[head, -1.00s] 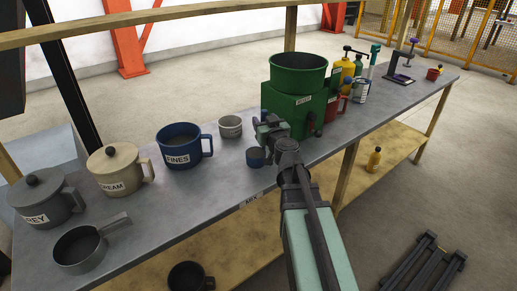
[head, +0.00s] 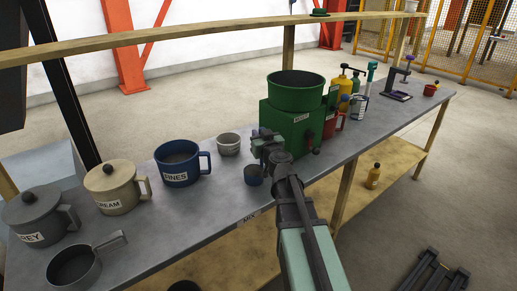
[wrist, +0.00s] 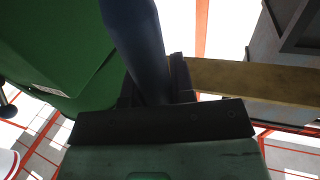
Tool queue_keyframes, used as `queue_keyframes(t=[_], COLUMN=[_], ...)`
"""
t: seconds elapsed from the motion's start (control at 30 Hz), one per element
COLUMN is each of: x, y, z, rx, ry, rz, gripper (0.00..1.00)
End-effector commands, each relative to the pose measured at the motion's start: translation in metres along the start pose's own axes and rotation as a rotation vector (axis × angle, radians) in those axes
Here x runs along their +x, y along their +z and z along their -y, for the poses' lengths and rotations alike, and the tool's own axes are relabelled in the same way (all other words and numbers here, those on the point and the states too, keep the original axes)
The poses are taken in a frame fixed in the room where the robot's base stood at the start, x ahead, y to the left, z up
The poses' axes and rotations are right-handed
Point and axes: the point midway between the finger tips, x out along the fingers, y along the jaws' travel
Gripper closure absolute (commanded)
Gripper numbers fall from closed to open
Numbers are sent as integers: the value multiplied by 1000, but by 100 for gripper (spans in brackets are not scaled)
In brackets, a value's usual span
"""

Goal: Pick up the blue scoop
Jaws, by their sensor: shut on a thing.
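The blue scoop (head: 253,175) shows in the head view as a small dark blue cup just below and left of my gripper (head: 266,150). In the wrist view its blue shaft (wrist: 135,40) runs down between the jaws of my gripper (wrist: 158,90), which is shut on it. The scoop is at the front part of the grey bench (head: 215,212), in front of the green machine (head: 290,115). I cannot tell whether it touches the bench top. My gripper hides part of its handle.
The green machine stands close behind my gripper. To the left are a grey metal cup (head: 229,144), the blue FINES mug (head: 177,167), a cream lidded mug (head: 113,190), a grey lidded mug (head: 38,220) and a grey pan (head: 74,267). Bottles and a red mug (head: 333,124) stand right.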

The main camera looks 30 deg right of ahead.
Motion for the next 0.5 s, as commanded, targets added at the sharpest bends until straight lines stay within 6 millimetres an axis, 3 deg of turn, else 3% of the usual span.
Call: queue_keyframes(t=[0.5], x=[0], y=[-24], z=[0], rx=[0], ry=[0], rz=[0], gripper=[100])
